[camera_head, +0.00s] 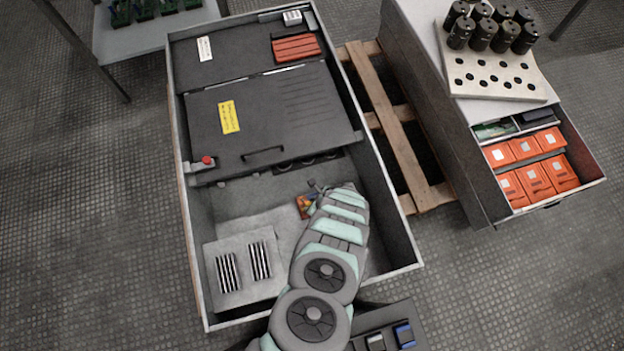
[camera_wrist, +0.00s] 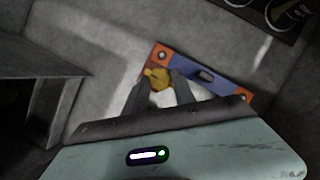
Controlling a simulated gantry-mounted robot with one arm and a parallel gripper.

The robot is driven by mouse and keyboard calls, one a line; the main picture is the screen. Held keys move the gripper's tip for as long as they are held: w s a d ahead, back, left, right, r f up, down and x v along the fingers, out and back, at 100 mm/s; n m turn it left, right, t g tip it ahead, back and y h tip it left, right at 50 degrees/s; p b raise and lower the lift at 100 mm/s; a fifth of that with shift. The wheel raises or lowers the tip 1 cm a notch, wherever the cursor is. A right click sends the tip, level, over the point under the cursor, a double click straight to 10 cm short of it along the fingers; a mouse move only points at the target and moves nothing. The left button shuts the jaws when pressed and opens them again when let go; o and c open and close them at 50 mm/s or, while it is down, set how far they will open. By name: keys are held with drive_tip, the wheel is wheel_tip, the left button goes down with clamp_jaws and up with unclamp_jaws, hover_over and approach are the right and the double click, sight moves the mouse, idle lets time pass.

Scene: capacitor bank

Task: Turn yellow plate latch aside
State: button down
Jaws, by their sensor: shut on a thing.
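The yellow latch (camera_wrist: 157,77) shows in the wrist view on an orange and blue plate (camera_wrist: 222,75). My gripper (camera_wrist: 160,85) is at the latch, its two dark fingers on either side of it, shut on it. In the head view the orange plate (camera_head: 304,206) lies on the floor of the grey cabinet, beside the tip of my gripper (camera_head: 318,188). The latch itself is too small and partly hidden to make out there. The lower part of the plate is hidden behind my gripper.
A dark hinged panel (camera_head: 262,115) with a handle and a red-knobbed lever (camera_head: 207,161) lies above the plate. The cabinet walls (camera_head: 384,200) rise around the work area. A vented light-grey plate (camera_head: 222,248) lies lower left. Black capacitors (camera_head: 486,35) stand at the upper right.

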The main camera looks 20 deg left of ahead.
drive_tip(key=c, duration=1)
unclamp_jaws()
drive_tip(key=shift+c, duration=0.2)
drive_tip(key=p+v, duration=0.9)
drive_tip(key=v, duration=0.1)
drive_tip(key=shift+r, duration=0.4)
